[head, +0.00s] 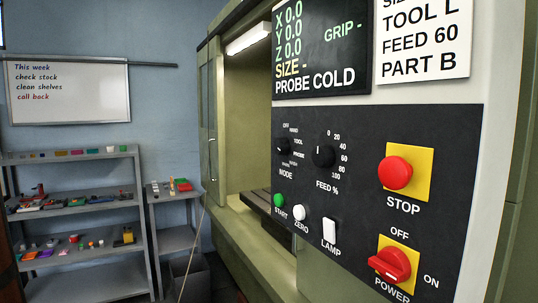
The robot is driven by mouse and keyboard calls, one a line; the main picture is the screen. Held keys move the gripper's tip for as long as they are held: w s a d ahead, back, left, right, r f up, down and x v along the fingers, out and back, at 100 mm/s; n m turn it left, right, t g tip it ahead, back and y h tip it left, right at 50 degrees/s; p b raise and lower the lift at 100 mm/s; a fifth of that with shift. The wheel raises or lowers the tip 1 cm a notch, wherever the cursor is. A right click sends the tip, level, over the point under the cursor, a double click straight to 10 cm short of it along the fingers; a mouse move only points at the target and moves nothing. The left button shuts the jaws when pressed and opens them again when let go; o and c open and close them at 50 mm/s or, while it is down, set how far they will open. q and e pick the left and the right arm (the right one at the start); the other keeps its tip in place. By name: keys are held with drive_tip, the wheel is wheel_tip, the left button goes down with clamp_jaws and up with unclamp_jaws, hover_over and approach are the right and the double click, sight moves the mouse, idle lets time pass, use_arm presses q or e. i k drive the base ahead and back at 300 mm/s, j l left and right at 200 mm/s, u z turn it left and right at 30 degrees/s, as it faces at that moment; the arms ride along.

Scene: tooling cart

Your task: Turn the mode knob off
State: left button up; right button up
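The mode knob (283,147) is a small dark round knob at the left of the black control panel (330,270). It sits above the printed word MODE, with OFF printed above it and TOOL and PROBE to its right. The knob is too small and dark for me to tell which label it points at. Neither of my grippers is in view, and nothing touches the knob.
Right of the mode knob is the feed knob (323,157). Below are green start (279,200), white zero (299,213) and lamp (330,231) controls. The red stop button (395,173) and red power switch (390,264) are at right. Shelves (75,155) stand left.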

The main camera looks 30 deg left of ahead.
sight(281, 146)
drive_tip(key=i+j+u, duration=0.15)
drive_tip(key=u, duration=0.85)
